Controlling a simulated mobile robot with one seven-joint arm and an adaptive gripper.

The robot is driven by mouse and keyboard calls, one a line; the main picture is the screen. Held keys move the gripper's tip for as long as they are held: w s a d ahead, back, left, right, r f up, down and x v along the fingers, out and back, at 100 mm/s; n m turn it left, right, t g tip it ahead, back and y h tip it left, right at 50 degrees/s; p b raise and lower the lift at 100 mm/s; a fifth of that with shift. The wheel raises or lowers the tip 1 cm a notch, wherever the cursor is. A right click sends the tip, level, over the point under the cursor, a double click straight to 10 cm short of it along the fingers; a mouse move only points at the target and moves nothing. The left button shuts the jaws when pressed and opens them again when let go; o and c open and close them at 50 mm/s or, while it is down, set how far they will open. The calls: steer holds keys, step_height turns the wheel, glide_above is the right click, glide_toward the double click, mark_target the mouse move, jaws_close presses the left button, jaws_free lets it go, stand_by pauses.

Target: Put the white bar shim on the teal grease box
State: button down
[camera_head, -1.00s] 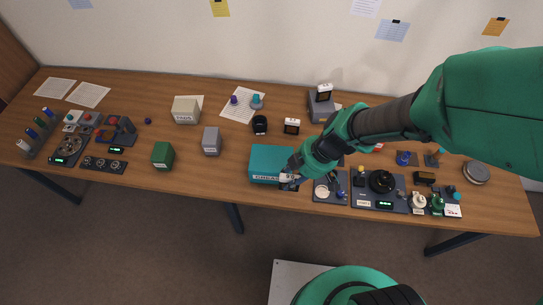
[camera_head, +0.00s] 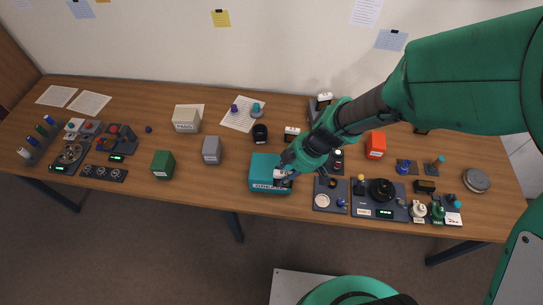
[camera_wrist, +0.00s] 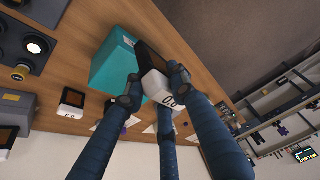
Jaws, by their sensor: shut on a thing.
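The teal grease box (camera_head: 263,164) stands near the front edge of the table, with a white label on its front. My gripper (camera_head: 284,171) is at the box's right part. It is shut on a small white block with a dark face, seemingly the white bar shim (camera_head: 280,174). My arm hides part of the table behind.
Similar white-and-dark blocks stand behind, one on the table (camera_head: 292,131). A grey box (camera_head: 212,150) and a green box (camera_head: 163,164) stand to the left. Trays with parts (camera_head: 379,203) lie to the right. An orange box (camera_head: 376,145) stands behind them.

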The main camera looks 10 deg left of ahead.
steer(key=w+a, duration=0.1)
steer(key=w, duration=0.2)
steer(key=w+a, duration=0.2)
steer(key=w, duration=0.1)
steer(key=w+a+f, duration=0.1)
steer(key=w+a, duration=0.1)
steer(key=w, duration=0.1)
steer(key=shift+w+a, duration=0.15)
steer(key=shift+w, duration=0.15)
steer(key=shift+f, duration=0.1)
steer(key=shift+f, duration=1.65)
steer(key=shift+f, duration=0.2)
steer(key=c, duration=1.4)
jaws_free()
steer(key=shift+c, duration=0.2)
steer(key=shift+r, duration=0.25)
